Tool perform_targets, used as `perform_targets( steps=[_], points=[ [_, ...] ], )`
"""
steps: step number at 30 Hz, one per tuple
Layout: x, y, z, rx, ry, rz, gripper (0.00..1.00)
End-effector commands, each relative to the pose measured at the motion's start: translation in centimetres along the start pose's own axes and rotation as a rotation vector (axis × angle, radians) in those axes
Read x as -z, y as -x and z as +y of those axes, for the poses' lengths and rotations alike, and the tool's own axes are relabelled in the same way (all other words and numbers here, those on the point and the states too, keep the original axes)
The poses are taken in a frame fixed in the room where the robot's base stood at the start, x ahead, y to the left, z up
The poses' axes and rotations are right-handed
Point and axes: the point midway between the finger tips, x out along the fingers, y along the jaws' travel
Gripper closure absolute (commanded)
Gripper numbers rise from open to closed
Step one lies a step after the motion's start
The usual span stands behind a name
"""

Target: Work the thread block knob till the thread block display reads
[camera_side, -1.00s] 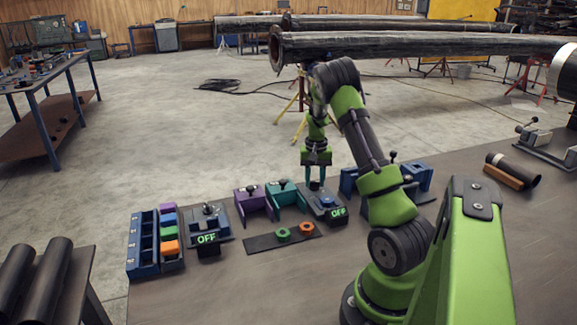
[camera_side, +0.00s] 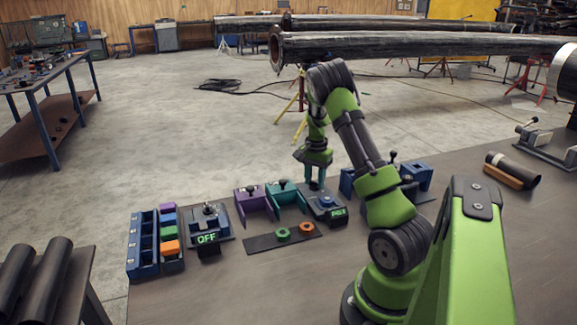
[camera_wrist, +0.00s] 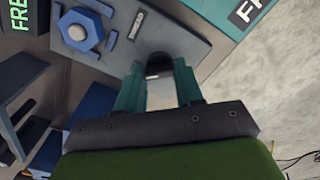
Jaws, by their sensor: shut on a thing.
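The thread block (camera_side: 322,212) is a grey-blue block on the bench; its label reads THREAD in the wrist view (camera_wrist: 180,48). A blue piece with a hexagonal top (camera_side: 327,202) sits on it. My gripper (camera_side: 316,188) is lowered at the block's back, fingers pointing down. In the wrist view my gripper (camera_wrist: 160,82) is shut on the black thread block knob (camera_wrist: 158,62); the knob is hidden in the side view. The thread block display (camera_side: 338,213) shows small green letters, hard to read there.
A teal holder (camera_side: 285,195) stands close left of the block, with a purple one (camera_side: 250,202) beyond. Blue holders (camera_side: 412,178) are to the right. A green ring (camera_side: 283,234) and an orange ring (camera_side: 306,229) lie in front. Another display (camera_side: 207,238) reads OFF.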

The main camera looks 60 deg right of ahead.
Motion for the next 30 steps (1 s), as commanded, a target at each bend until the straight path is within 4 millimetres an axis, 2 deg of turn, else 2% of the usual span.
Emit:
perform_targets(
  steps=[10,11,15,25,30],
  points=[
    [0.0,0.1,0.0,0.001,-0.002,0.0,0.94],
    [0.0,0.1,0.0,0.001,-0.002,0.0,0.59],
    [0.0,0.1,0.0,0.001,-0.002,0.0,0.38],
    [0.0,0.3,0.0,0.001,-0.001,0.0,0.38],
    [0.1,2.5,-0.1,0.004,0.0,0.003,0.38]
  ],
)
